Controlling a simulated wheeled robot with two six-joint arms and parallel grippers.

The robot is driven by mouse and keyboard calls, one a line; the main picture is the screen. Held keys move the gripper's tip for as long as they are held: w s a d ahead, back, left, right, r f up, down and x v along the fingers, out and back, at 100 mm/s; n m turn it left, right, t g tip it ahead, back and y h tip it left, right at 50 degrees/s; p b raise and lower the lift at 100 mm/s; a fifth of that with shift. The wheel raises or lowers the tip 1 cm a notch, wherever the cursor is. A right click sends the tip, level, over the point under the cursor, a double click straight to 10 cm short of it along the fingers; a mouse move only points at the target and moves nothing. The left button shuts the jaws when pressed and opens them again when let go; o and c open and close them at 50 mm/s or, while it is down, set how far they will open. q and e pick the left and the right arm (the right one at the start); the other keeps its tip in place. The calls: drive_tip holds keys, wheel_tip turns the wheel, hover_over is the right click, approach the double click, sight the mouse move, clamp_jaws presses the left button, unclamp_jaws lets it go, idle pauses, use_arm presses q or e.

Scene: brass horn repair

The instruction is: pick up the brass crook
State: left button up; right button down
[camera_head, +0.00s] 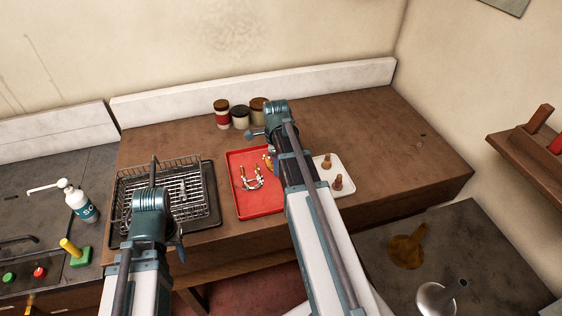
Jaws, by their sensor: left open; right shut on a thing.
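The red tray (242,204) lies on the brown worktop. A shiny U-shaped piece (252,182) with pale and orange-brown parts lies in it. A small brass-coloured piece, which I take for the brass crook (268,161), shows over the tray's right side, at the edge of my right arm. My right gripper is shut on it; the arm hides the fingers and most of the hold. I cannot tell whether the piece touches the tray. My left gripper (150,201) is open, in front of the wire rack and away from the tray; its fingertips are not clear.
The wire rack (186,166) stands left of the tray. A white tray (346,166) with brown pieces (337,183) lies close to its right. Several jars (222,114) stand behind. A soap bottle (80,202) is far left.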

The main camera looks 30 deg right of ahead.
drive_tip(key=s+a, duration=0.2)
drive_tip(key=a, duration=0.2)
drive_tip(key=s+a, duration=0.2)
drive_tip(key=a, duration=0.2)
drive_tip(key=s+a+r+p, duration=0.1)
drive_tip(key=s+a, duration=0.1)
drive_tip(key=a, duration=0.2)
drive_tip(key=shift+a+r, duration=0.1)
drive_tip(key=shift+a, duration=0.05)
